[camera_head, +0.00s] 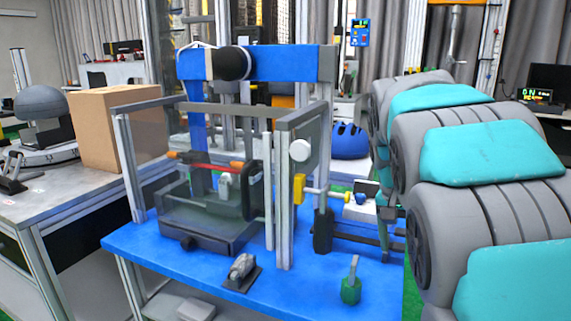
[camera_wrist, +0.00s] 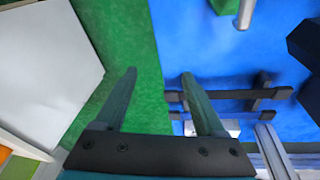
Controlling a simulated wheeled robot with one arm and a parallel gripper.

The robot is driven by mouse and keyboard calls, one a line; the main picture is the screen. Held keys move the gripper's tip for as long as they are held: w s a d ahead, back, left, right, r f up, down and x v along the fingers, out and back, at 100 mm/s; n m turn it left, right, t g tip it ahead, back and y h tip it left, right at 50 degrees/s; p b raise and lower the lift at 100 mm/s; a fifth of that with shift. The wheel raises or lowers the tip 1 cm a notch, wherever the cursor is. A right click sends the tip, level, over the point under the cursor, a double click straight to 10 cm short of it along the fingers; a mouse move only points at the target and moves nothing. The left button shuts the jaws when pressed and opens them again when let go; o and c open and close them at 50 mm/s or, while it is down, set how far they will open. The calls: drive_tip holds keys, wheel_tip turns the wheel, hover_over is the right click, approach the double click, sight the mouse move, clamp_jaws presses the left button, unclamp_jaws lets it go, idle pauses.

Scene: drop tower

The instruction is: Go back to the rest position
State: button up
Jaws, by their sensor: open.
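My gripper (camera_wrist: 158,75) shows in the wrist view with its two dark fingers spread apart and nothing between them. It is over the border between a green floor and a blue table top. My grey and teal arm fills the right side of the head view. I cannot make out the gripper clearly there.
The blue table (camera_head: 150,243) carries a clear-walled test rig (camera_head: 210,205), a small metal clamp (camera_head: 241,267) and a green-based part (camera_head: 351,290). A blue helmet (camera_head: 349,141) sits behind. A cardboard box (camera_head: 112,128) stands on the left bench. Black rails (camera_wrist: 235,94) lie near my right finger.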

drive_tip(key=s+a+f+n+g, duration=0.1)
drive_tip(key=s+f, duration=0.4)
drive_tip(key=s, duration=0.5)
drive_tip(key=s+a+f+n+g+y, duration=0.1)
drive_tip(key=s+a+f+n, duration=0.3)
drive_tip(key=s, duration=0.6)
drive_tip(key=s+a+f+n+y, duration=0.1)
drive_tip(key=s+a+f+n, duration=0.1)
drive_tip(key=s+f, duration=0.4)
drive_tip(key=s+a, duration=0.1)
drive_tip(key=s, duration=0.3)
drive_tip(key=shift+s+g, duration=0.25)
drive_tip(key=shift+g, duration=0.15)
drive_tip(key=shift+c, duration=0.2)
